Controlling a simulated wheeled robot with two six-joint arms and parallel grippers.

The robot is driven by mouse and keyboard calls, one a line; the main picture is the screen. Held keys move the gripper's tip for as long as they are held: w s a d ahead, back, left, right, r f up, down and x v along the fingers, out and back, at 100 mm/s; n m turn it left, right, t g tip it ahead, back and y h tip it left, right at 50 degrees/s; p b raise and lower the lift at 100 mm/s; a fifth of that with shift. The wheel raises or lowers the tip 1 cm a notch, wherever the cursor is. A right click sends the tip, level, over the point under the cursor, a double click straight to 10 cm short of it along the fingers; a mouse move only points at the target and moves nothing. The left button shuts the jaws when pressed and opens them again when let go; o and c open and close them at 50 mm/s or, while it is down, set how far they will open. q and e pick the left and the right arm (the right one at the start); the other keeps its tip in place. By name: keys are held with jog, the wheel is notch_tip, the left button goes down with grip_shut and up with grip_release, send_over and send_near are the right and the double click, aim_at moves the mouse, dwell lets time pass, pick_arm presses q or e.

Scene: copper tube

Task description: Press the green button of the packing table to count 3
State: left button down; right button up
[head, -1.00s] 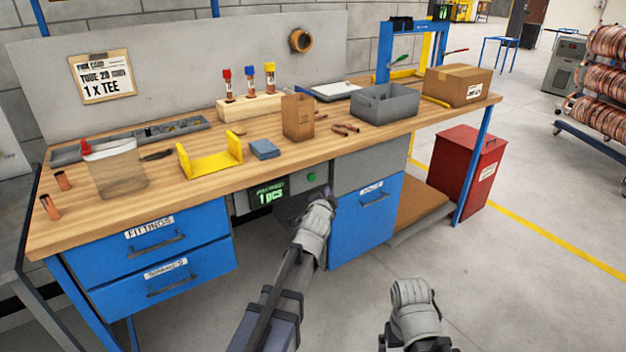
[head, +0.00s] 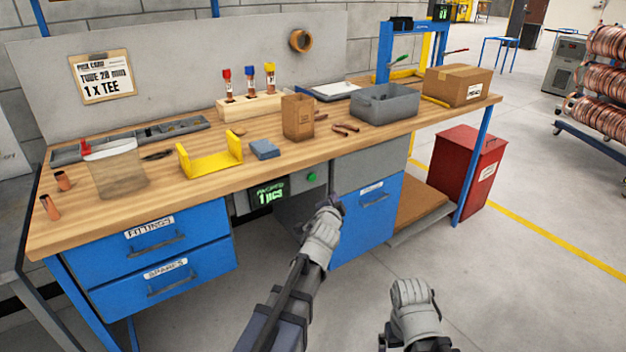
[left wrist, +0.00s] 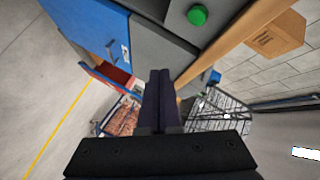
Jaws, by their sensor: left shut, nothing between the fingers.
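The green button (head: 311,176) sits on the grey panel under the front edge of the packing table, right of the counter display (head: 269,193), which reads 1 pcs in green. The button also shows at the top of the left wrist view (left wrist: 197,15). My left gripper (head: 337,200) is in front of the table, below and right of the button and apart from it. Its fingers are shut and empty in the left wrist view (left wrist: 160,85). My right arm (head: 414,310) is low at the bottom right; its fingers are not clear.
Blue drawers (head: 157,240) are left of the display and a blue cabinet (head: 375,215) is right of it. The wooden tabletop (head: 215,180) overhangs the panel. A red bin (head: 468,165) stands at the right. The floor in front is clear.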

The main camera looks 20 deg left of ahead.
pick_arm(q)
jog(key=w+a, duration=0.5)
jog(key=a, duration=0.1)
jog(key=shift+a, duration=0.35)
jog(key=shift+w, duration=0.1)
dwell(1.9)
jog(key=shift+w+a, duration=0.25)
jog(key=shift+a, duration=0.05)
jog(key=shift+w+a, duration=0.3)
jog(key=shift+a, duration=0.15)
dwell(0.8)
jog(key=shift+s+d, duration=0.6)
jog(key=shift+d, duration=0.15)
jog(key=shift+d, duration=0.1)
jog(key=shift+s+d, duration=0.8)
jog(key=shift+d, duration=0.15)
jog(key=shift+s+d, duration=0.75)
jog(key=shift+d, duration=0.2)
dwell(0.8)
